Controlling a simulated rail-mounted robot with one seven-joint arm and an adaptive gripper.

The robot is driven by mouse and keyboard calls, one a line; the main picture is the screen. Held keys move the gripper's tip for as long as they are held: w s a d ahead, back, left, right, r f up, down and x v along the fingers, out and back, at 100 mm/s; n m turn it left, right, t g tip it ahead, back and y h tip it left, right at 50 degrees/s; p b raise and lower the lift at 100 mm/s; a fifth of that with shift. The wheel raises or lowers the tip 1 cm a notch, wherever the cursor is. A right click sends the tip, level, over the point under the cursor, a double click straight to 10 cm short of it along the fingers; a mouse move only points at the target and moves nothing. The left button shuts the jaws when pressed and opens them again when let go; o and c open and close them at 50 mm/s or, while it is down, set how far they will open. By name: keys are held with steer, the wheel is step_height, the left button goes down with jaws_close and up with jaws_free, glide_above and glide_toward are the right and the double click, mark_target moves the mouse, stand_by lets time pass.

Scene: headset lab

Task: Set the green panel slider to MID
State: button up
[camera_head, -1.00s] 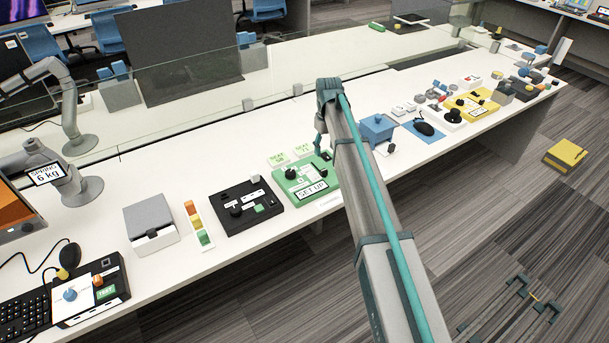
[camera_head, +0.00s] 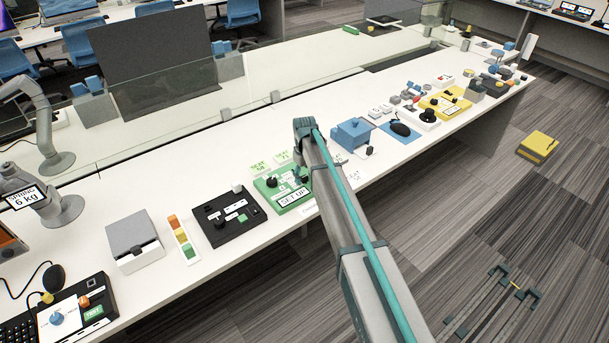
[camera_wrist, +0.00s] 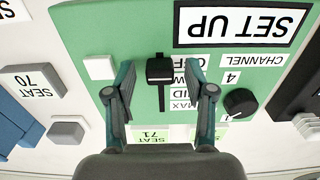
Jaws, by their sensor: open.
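The green panel (camera_head: 262,190) lies on the white bench and carries a SET UP label. In the wrist view the panel (camera_wrist: 85,30) appears upside down. Its black slider knob (camera_wrist: 160,70) sits at the OFF/LOW end of a dark slot, beside the OFF and LOW labels. The MID label (camera_wrist: 184,93) and MAX label lie farther along the slot, lower in the picture. My gripper (camera_wrist: 164,96) is open, with one finger on each side of the slot and the knob near the fingertips. Finger contact with the knob cannot be told. The right finger partly covers the labels.
A round black CHANNEL dial (camera_wrist: 240,102) is on the same panel, close to my right finger. A white square button (camera_wrist: 99,67) is beside my left finger. A black panel (camera_head: 229,217) stands left of the green one, and a blue box (camera_head: 351,134) stands to the right.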

jaws_close()
stand_by(0.3)
steer(key=w+a, duration=0.3)
steer(key=shift+w+a, duration=0.15)
steer(key=shift+w, duration=0.25)
jaws_free()
steer(key=shift+s, duration=0.1)
steer(key=shift+r, duration=0.1)
